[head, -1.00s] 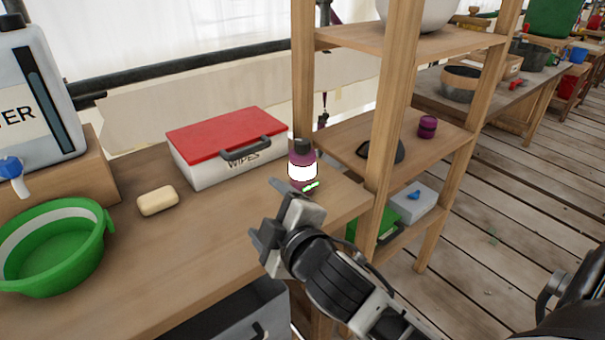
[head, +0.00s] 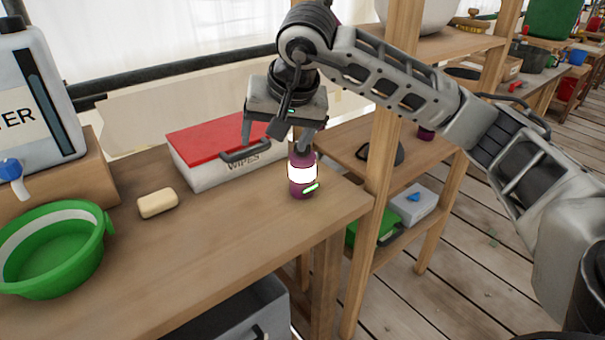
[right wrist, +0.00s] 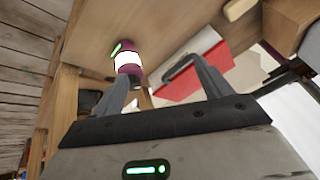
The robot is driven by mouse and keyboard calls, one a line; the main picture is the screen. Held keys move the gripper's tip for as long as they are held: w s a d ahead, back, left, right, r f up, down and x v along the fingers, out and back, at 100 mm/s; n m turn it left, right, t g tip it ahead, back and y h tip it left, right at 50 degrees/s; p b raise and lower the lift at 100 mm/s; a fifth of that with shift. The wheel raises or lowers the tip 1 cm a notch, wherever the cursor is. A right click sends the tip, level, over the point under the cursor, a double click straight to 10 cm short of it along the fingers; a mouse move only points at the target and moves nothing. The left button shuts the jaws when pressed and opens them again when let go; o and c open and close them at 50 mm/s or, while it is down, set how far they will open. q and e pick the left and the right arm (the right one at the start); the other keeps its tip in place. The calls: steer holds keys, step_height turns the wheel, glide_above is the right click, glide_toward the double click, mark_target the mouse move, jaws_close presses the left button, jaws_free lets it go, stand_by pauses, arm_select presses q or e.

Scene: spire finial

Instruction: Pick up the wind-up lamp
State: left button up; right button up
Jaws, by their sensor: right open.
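The wind-up lamp (head: 302,175) is a small purple cylinder with a glowing white band and a green mark. It stands upright on the wooden table near its right end. It also shows in the right wrist view (right wrist: 128,62), just beyond the fingers. My right gripper (head: 278,146) is open and points down, above and slightly left of the lamp. One finger overlaps the lamp's top in the head view; I cannot tell whether they touch. In the right wrist view the open fingers (right wrist: 165,75) hold nothing. My left gripper is out of view.
A red-lidded wipes box (head: 215,160) sits just behind and left of the lamp. Soap (head: 157,203), a green basin (head: 58,262) and a water container (head: 38,95) are farther left. A wooden shelf (head: 381,150) stands close on the right. The table front is clear.

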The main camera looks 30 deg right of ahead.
mark_target(302, 156)
steer(key=d+r+h, duration=0.2)
steer(key=d+h, duration=0.1)
steer(key=d, duration=0.4)
steer(key=x, duration=0.9)
steer(key=shift+a+f, duration=0.2)
steer(key=shift+a, duration=0.1)
steer(key=shift+a+p+x, duration=0.15)
steer(key=shift+p+x, duration=0.1)
steer(key=shift+x, duration=1.2)
steer(key=shift+a+p+x, duration=0.15)
steer(key=shift+p+x, duration=0.05)
steer(key=shift+x, duration=1.25)
steer(key=c, duration=1.1)
